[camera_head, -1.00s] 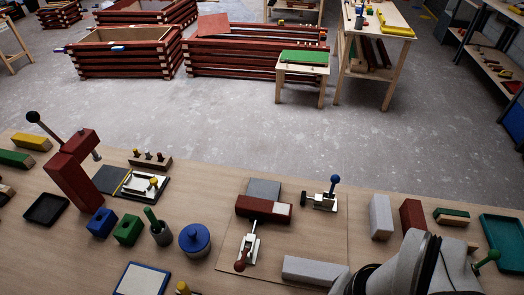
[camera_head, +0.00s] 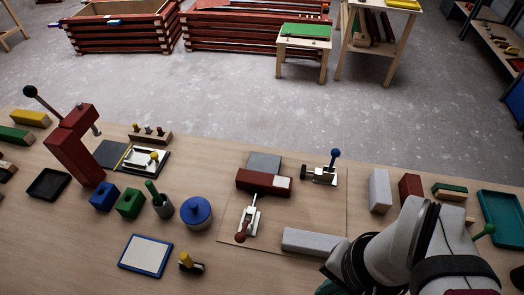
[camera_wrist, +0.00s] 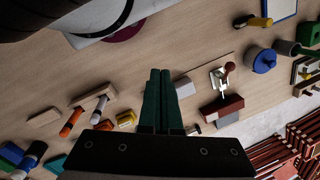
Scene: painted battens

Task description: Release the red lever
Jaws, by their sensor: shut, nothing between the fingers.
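The red lever (camera_head: 240,237) is a toggle clamp handle with a dark red knob, lying low toward the front on a pale metal clamp (camera_head: 249,217). The clamp's front end reaches the red batten with a pale end (camera_head: 263,181). In the wrist view the red knob (camera_wrist: 230,66) and the batten (camera_wrist: 222,106) are right of my fingers. My gripper (camera_wrist: 163,74) has its two green fingers together, empty, and apart from the lever.
A light grey block (camera_head: 313,242) lies right of the red lever, near my arm. A blue round pot (camera_head: 196,212) stands to the left. A grey block (camera_head: 379,190) and a red block (camera_head: 410,188) stand at the right. Bare board surrounds the red lever.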

